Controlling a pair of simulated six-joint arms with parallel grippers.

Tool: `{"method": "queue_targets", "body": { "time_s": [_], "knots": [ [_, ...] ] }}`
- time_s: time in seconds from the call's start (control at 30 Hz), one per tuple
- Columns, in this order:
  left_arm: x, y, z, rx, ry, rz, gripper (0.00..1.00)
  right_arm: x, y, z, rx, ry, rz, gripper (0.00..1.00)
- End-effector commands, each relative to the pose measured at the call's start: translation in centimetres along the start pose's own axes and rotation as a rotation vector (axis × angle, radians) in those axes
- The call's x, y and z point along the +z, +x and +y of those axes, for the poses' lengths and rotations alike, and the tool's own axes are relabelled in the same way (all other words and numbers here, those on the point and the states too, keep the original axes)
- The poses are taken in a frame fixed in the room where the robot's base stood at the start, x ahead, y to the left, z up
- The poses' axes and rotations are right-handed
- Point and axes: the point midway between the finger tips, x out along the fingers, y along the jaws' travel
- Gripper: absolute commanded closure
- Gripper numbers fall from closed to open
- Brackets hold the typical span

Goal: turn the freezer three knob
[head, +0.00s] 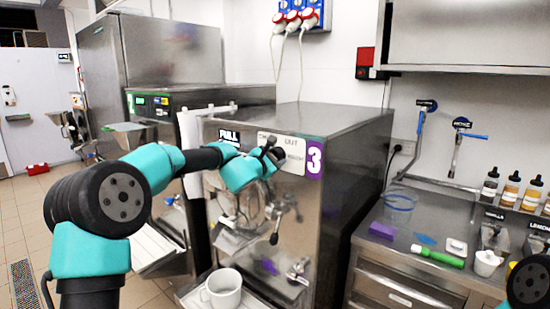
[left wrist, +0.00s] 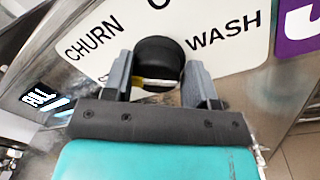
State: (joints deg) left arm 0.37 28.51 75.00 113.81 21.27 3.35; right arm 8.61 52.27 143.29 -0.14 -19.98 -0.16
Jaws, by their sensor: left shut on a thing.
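Freezer three (head: 350,150) is a steel machine with a purple "3" label, in the middle of the head view. Its knob sits on a white plate (head: 294,147) on the upper front, mostly hidden there by my gripper. In the left wrist view the knob (left wrist: 157,58) is round and black with a pale mark at its lower edge. The plate around it reads CHURN on the left and WASH on the right; the top word is cut off. My left gripper (head: 272,156) is shut on the knob, one finger on each side. My right gripper is not in view.
Another freezer (head: 170,106) stands to the left. A steel counter (head: 400,250) with bottles, a green-handled tool and cups is at right.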

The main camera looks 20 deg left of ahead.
Motion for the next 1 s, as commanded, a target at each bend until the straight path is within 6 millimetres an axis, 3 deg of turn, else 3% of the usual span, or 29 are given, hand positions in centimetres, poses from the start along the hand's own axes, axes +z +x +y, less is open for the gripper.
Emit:
{"method": "queue_targets", "body": {
  "time_s": [0.03, 1.0],
  "knots": [
    [-0.04, -0.1, 0.71, 0.013, 0.044, -0.002, 0.71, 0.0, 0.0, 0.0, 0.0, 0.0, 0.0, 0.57],
    [0.07, -0.09, 0.58, 0.027, 0.964, -0.078, 0.73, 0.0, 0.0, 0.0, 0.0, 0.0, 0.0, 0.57]
  ]
}}
